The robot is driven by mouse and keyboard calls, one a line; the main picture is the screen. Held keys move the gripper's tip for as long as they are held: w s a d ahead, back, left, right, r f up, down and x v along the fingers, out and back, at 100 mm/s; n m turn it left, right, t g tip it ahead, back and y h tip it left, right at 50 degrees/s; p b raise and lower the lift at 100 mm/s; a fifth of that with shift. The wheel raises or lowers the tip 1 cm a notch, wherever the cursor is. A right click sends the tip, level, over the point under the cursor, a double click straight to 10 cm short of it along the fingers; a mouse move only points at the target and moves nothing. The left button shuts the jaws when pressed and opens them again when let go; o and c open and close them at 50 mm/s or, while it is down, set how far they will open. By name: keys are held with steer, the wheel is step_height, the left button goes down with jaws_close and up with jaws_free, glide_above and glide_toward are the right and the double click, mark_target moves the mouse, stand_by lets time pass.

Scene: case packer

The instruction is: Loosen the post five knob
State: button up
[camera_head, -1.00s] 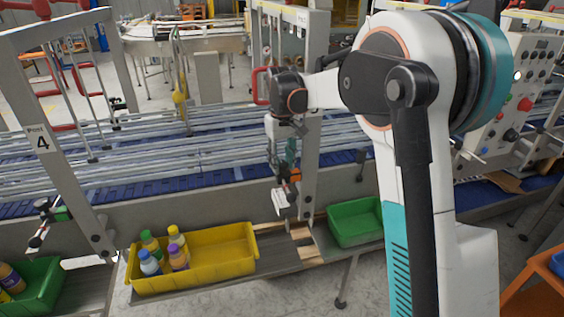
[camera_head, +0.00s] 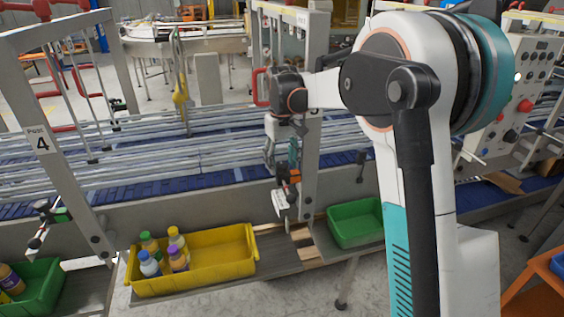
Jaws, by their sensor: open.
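My gripper (camera_head: 281,203) hangs low in front of the conveyor, beside the grey upright post (camera_head: 310,165) right of the middle, which my wrist partly covers. An orange part (camera_head: 293,177) shows just above my fingers. My gripper is open, and I see nothing held in it.
A yellow bin (camera_head: 215,258) with several bottles stands below left of my gripper. A green bin (camera_head: 355,222) stands to the right, another green bin (camera_head: 40,285) at far left. The post marked 4 (camera_head: 62,130) stands left. A control panel (camera_head: 515,90) is at right.

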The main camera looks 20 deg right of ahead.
mark_target(282, 165)
step_height(282, 165, up, 12)
steer(key=shift+f, duration=0.15)
